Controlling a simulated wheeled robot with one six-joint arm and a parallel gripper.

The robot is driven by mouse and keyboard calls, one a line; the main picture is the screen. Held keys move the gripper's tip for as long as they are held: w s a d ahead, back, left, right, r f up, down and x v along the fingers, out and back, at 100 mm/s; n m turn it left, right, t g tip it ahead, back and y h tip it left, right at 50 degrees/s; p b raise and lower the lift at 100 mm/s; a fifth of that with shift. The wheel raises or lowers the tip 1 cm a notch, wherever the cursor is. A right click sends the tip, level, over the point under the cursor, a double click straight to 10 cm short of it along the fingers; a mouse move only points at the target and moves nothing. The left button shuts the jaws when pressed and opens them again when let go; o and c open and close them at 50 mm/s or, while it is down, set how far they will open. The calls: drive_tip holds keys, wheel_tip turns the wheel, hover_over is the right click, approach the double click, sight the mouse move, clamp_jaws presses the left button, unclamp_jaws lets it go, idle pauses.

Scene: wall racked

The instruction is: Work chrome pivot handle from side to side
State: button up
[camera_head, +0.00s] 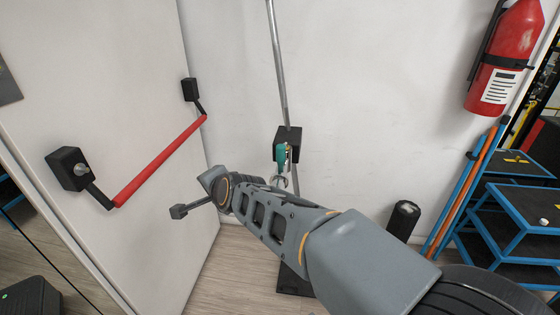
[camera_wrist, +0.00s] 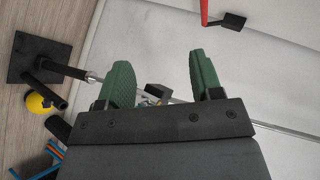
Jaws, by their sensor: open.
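A slim metal pole (camera_head: 278,70) stands against the white wall, with a black box (camera_head: 293,136) partway up it. A small curved chrome piece, seemingly the pivot handle (camera_head: 281,181), shows just below the box, partly hidden by my arm. My gripper (camera_wrist: 158,84) has two green fingers, spread apart. The black box (camera_wrist: 158,91) and a bit of chrome (camera_wrist: 150,99) show between them in the wrist view. One green finger shows in front of the box in the head view. I cannot tell whether either finger touches the handle.
A white door with a red push bar (camera_head: 160,160) is on the left. A fire extinguisher (camera_head: 506,55) hangs at upper right, above blue-framed shelves (camera_head: 510,205). A black cylinder (camera_head: 403,218) stands by the wall. The pole's black base plate (camera_wrist: 38,60) rests on the floor.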

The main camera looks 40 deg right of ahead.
drive_tip(key=w+d+f+m+t+h+b, duration=0.1)
drive_tip(key=w+d+m+t+h+b, duration=0.15)
drive_tip(key=m, duration=0.35)
drive_tip(key=m+g+h+b, duration=0.55)
drive_tip(key=m+h, duration=0.75)
drive_tip(key=m, duration=1.3)
approach(279, 153)
drive_tip(key=shift+t, duration=0.5)
drive_tip(key=x, duration=0.6)
drive_tip(key=b+x, duration=0.1)
drive_tip(key=x, duration=0.4)
drive_tip(key=shift+d+f, duration=0.2)
drive_tip(key=shift+d, duration=0.25)
drive_tip(key=shift+w+d, duration=0.35)
drive_tip(key=shift+d, duration=0.25)
drive_tip(key=shift+c, duration=0.2)
drive_tip(key=shift+f, duration=0.1)
clamp_jaws()
